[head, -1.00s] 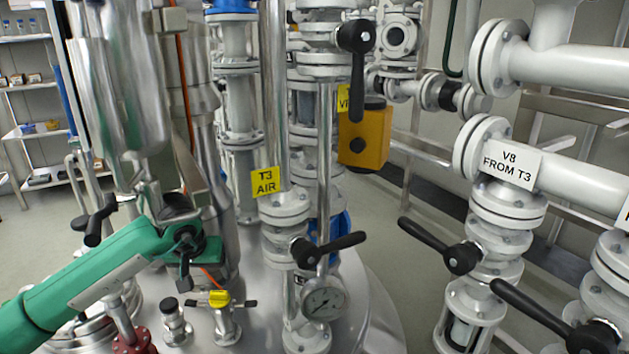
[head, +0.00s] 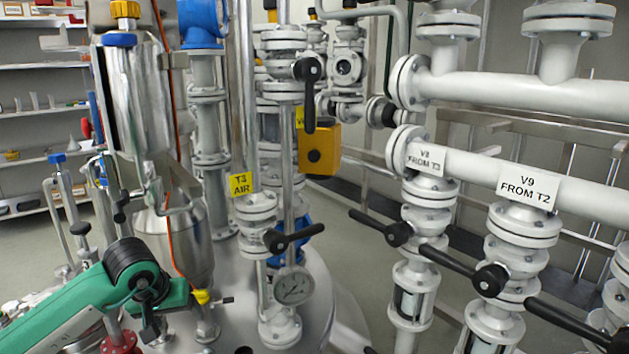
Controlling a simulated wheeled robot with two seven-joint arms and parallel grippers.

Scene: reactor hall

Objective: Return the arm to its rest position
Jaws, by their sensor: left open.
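My left arm, green with black joints, comes in from the lower left in the head view. My left gripper (head: 152,330) is a small dark shape at its end, pointing down, in front of the steel vessel's lid. It is open, and I see nothing held in it. The fingertips are small and hard to make out against the fittings behind. My right gripper is not in view.
Close by stand the T3 AIR valve (head: 257,238), a pressure gauge (head: 293,287) and a yellow-topped fitting (head: 207,318). Pipes with V8 (head: 425,160) and V9 (head: 528,188) labels and black handles fill the right. Shelves (head: 40,112) stand at far left.

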